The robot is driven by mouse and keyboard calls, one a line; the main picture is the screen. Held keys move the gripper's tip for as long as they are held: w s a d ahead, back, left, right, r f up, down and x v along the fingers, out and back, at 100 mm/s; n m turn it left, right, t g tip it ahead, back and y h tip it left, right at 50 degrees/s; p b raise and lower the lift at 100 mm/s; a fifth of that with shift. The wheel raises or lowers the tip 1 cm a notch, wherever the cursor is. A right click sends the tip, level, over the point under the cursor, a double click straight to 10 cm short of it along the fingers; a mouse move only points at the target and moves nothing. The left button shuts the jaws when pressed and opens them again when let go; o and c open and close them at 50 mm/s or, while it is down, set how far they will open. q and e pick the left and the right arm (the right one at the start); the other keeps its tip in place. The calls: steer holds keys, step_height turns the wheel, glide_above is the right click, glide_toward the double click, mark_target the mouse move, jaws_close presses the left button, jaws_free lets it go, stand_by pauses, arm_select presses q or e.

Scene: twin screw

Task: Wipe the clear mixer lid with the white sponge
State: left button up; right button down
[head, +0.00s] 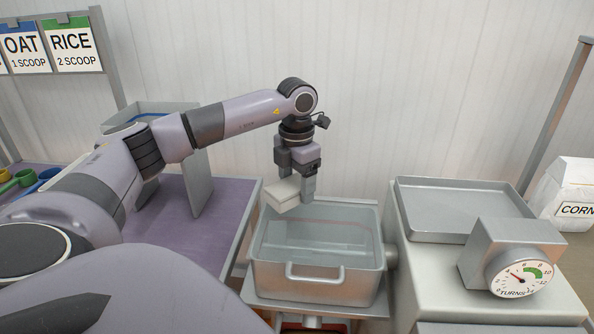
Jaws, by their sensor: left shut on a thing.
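My left gripper (295,186) points down and is shut on the white sponge (281,193). The sponge is a pale, flat block, held slightly tilted above the back left part of the mixer. The mixer is a grey metal box with a front handle. Its clear lid (305,258) appears as a see-through surface across the top. The sponge looks apart from the lid, though the exact gap is hard to judge. My right gripper is not in view.
A grey machine with a shallow tray (462,212) and a dial (517,273) stands right of the mixer. A white CORN bag (567,195) is at the far right. A purple table (188,232) lies left, with a grey bin (150,112) and coloured scoops (25,178).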

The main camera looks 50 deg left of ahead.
arm_select(q)
steer(key=shift+r, duration=1.45)
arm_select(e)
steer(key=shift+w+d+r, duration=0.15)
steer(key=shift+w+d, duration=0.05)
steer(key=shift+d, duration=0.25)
